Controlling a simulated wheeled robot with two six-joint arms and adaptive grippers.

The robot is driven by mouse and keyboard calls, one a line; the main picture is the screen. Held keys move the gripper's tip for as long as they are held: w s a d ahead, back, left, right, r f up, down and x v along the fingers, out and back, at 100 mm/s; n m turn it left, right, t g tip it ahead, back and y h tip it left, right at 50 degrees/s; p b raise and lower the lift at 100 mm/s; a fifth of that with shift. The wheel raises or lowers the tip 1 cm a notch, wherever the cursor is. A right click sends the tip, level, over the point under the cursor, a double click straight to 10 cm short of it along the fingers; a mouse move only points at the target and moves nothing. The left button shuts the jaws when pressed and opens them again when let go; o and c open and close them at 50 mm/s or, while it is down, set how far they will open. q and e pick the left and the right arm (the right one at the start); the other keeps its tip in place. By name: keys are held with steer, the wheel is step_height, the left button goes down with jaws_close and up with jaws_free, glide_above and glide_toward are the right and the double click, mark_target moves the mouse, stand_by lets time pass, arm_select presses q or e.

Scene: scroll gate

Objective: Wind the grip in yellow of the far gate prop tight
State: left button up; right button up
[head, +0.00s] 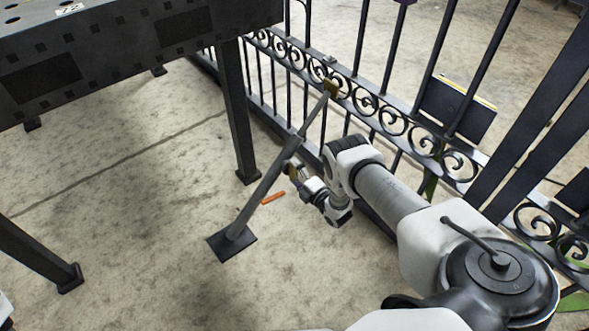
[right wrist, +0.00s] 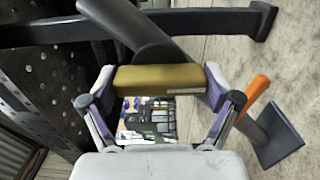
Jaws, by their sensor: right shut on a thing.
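The gate prop (head: 268,180) is a grey slanted bar running from a dark foot plate (head: 231,244) on the floor up to a brass-coloured bracket (head: 331,88) at the gate. Its yellow grip (right wrist: 158,78) lies crosswise in the right wrist view, between the two fingers of my right gripper (right wrist: 160,82). The gripper is shut on it, one finger at each end. In the head view my right gripper (head: 293,170) is beside the middle of the prop and largely hides the grip. An orange handle (head: 273,198) sits lower on the prop. My left gripper is not in view.
The black scroll gate (head: 372,103) runs diagonally behind the prop, close to my right arm. A dark steel table (head: 120,55) stands at the upper left, with a leg (head: 237,115) near the prop. The concrete floor at the lower left is mostly clear.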

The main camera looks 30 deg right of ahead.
steer(key=shift+n, duration=0.9)
steer(key=o, duration=0.9)
steer(key=s, duration=1.2)
steer(key=shift+d, duration=0.4)
steer(key=shift+c, duration=0.5)
